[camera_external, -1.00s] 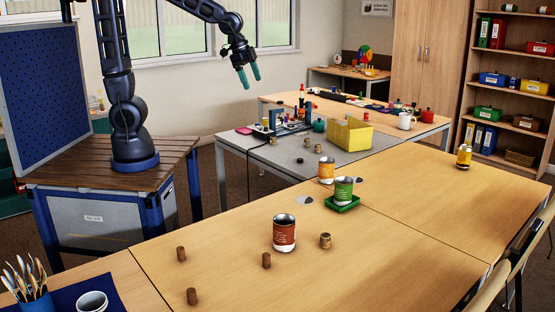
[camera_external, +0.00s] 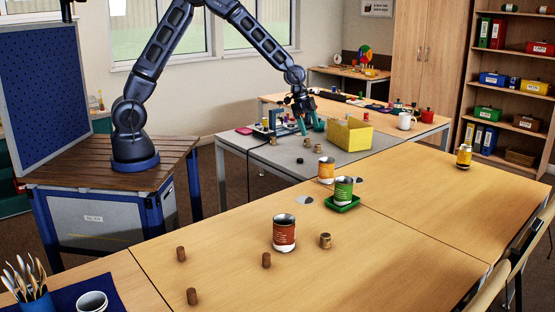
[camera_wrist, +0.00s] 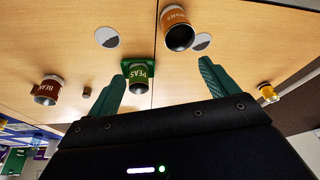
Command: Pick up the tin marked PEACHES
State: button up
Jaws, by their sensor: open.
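No label clearly reads PEACHES in these frames. An orange tin (camera_external: 326,171) stands on the wooden table; it is at the top of the wrist view (camera_wrist: 175,18), its lettering too small to read surely. A yellow tin (camera_external: 464,158) stands far right, its label unreadable; it also shows in the wrist view (camera_wrist: 268,92). A green tin (camera_external: 343,191), marked PEAS in the wrist view (camera_wrist: 138,75), stands on a green tray (camera_external: 354,203). A red tin (camera_external: 284,236) seems marked BEANS in the wrist view (camera_wrist: 47,88). My gripper (camera_external: 311,129) is open and empty, behind and apart from the tins.
A yellow box (camera_external: 349,134) stands on the grey table (camera_external: 235,147) close to my gripper. Small brown cylinders (camera_external: 266,260) and a small brown barrel-like piece (camera_external: 325,240) stand near the red tin. The wooden table's right part (camera_external: 425,190) is largely clear.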

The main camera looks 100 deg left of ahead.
send_near(328, 166)
jog(key=a+f, duration=0.1)
jog(key=a, duration=0.3)
jog(key=shift+h, duration=0.4)
jog(key=x, duration=1)
jog(key=shift+w+d+f, duration=0.1)
jog(key=shift+d+f, duration=0.05)
jog(key=shift+f, duration=0.05)
jog(key=c, duration=1.1)
